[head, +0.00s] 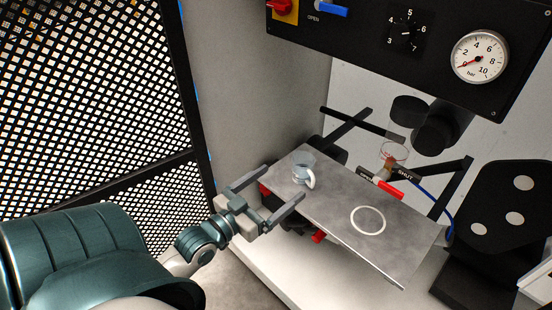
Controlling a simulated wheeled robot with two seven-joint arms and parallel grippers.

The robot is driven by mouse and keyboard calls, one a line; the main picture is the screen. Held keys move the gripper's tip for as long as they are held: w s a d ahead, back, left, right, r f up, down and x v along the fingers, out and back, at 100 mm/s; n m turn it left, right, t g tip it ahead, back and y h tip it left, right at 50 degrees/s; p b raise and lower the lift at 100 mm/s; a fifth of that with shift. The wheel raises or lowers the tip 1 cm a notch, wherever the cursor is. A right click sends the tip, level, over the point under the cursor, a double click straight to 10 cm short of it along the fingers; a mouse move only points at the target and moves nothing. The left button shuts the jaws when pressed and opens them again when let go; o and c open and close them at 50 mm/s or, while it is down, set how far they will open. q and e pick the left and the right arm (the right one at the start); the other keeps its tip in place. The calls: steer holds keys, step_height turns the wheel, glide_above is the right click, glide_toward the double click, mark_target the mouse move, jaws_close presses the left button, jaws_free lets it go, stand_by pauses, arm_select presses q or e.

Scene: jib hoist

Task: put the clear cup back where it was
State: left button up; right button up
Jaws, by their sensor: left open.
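A small pale blue-grey cup (302,161) with a white handle stands upright near the left end of a tilted-looking grey metal plate (330,197). It looks glassy, but I cannot tell for sure that it is clear. A white ring (368,220) is marked on the plate, with nothing standing on it. My left gripper (284,184) is open at the plate's left edge, its fingers pointing toward the cup. The cup is beyond the fingertips, not between them. My right gripper is out of view.
A clear vessel (395,153) with red marking shows behind the plate, under a black cylinder (408,110). A red lever (388,189) by a SHUT label is at the plate's back edge. A black panel with a gauge (480,56) hangs above. Perforated mesh (85,80) stands left.

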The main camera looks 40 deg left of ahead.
arm_select(q)
steer(key=s+d+f+g, duration=0.3)
steer(key=d+f, duration=0.1)
steer(key=f, duration=0.3)
steer(key=s+d+f+g, duration=0.2)
steer(key=d+f+g, duration=0.15)
steer(key=f, duration=0.35)
steer(key=s+d+f+g, duration=0.3)
steer(key=s+d+f, duration=0.1)
steer(key=s+f, duration=0.1)
steer(key=s+d+f+m+g, duration=0.1)
steer(key=s+d+f+g, duration=0.3)
steer(key=s, duration=0.4)
step_height(320, 180, down, 2)
steer(key=shift+s+d+f, duration=0.1)
steer(key=shift+s+d, duration=0.2)
steer(key=shift+d, duration=0.3)
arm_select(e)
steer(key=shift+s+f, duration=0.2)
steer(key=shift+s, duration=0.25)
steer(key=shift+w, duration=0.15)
